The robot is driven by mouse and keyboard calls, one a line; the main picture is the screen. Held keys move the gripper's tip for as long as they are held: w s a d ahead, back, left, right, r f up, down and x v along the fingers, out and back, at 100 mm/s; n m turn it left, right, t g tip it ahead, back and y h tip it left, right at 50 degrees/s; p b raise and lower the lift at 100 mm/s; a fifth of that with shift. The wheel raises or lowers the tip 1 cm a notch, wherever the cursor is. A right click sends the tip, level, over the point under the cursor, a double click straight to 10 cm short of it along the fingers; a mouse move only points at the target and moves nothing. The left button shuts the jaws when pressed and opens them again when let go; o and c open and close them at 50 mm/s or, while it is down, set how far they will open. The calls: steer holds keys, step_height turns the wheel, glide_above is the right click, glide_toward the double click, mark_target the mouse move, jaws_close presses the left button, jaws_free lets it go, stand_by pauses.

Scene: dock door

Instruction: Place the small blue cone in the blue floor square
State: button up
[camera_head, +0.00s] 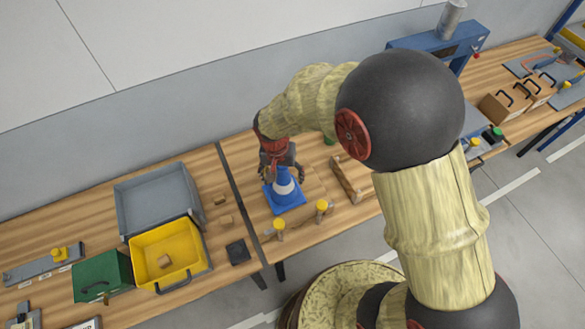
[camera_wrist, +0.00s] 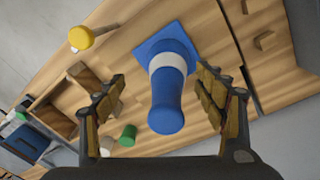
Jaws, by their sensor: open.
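The small blue cone (camera_head: 284,187), with a white band and a square blue base, stands upright on the wooden workbench in the head view. In the wrist view the cone (camera_wrist: 168,95) lies between the two fingers, its tip toward the camera. My gripper (camera_head: 282,172) is above and around the cone's upper part. In the wrist view my gripper (camera_wrist: 165,108) is open, with a gap showing between each finger and the cone. The blue floor square does not show in either view.
On the bench left of the cone are a yellow bin (camera_head: 205,240), a grey tray (camera_head: 120,198) and a green box (camera_head: 90,283). Yellow-topped pegs (camera_head: 279,225) stand close in front of the cone. A wooden piece (camera_head: 345,180) lies to its right. Grey floor shows at lower right.

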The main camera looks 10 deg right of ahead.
mark_target(285, 194)
steer(key=shift+w+a+r+m+t, duration=0.15)
steer(key=shift+w+r+m, duration=0.1)
steer(key=shift+w, duration=0.3)
steer(key=shift+w+d+r+m+t, duration=0.15)
steer(key=shift+w+r+m, duration=0.1)
steer(key=shift+w, duration=0.3)
steer(key=shift+w+a+m, duration=0.1)
steer(key=shift+a+m, duration=0.05)
steer(key=shift+m, duration=0.25)
steer(key=shift+a+f+m, duration=0.1)
steer(key=shift+a+m, duration=0.1)
steer(key=shift+m, duration=0.2)
steer(key=f, duration=0.5)
steer(key=w+d+f, duration=0.1)
steer(key=f, duration=0.1)
steer(key=shift+f, duration=0.2)
steer(key=shift+c, duration=1.1)
jaws_close()
